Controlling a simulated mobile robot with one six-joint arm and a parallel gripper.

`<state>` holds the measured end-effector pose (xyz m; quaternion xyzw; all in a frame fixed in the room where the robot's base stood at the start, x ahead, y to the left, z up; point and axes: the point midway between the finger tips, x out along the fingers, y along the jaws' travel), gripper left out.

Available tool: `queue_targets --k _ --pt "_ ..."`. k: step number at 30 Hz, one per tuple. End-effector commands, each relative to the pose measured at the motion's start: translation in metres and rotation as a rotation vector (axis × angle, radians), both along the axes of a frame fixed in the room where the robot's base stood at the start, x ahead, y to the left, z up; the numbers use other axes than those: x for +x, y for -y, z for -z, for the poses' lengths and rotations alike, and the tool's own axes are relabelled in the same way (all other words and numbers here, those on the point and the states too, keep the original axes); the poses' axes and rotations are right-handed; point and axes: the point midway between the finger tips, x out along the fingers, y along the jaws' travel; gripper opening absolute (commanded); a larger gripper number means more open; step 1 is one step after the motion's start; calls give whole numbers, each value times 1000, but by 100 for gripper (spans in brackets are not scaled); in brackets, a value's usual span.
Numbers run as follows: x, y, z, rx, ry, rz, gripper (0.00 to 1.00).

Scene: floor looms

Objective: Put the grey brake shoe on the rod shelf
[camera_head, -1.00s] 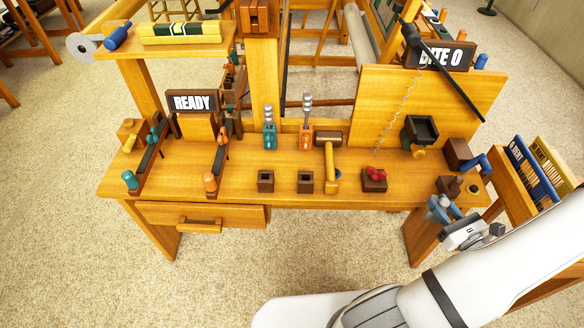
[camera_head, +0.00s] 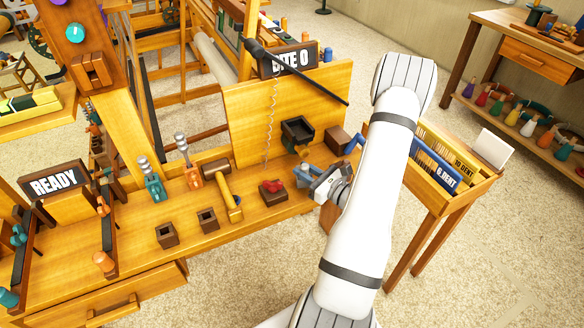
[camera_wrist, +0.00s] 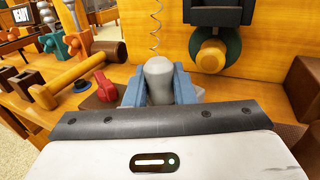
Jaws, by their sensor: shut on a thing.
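My gripper (camera_wrist: 160,92) has blue fingers closed on a rounded grey piece, the grey brake shoe (camera_wrist: 158,75), in the wrist view. Only its rounded grey end shows; the rest is hidden by the fingers and the gripper body. In the head view my gripper (camera_head: 312,176) is at the right end of the wooden bench, right of the red-knobbed block; the grey piece cannot be made out there. I cannot tell for certain which surface is the rod shelf.
A reed stand (camera_head: 440,200) is at right. A far table (camera_head: 535,70) has bottles on its lower shelf. Carpet is open between them.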

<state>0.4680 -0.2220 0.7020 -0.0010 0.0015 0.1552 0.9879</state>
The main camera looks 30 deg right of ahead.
Motion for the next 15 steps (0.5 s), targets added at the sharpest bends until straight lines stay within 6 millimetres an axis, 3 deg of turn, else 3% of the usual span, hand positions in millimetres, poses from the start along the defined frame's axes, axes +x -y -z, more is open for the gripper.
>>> queue_targets --k 5,11,15 --pt "13 -5 0 0 0 -3 0" --pt "46 -17 0 0 0 -5 0" --pt "45 -15 15 2 -2 0 0"
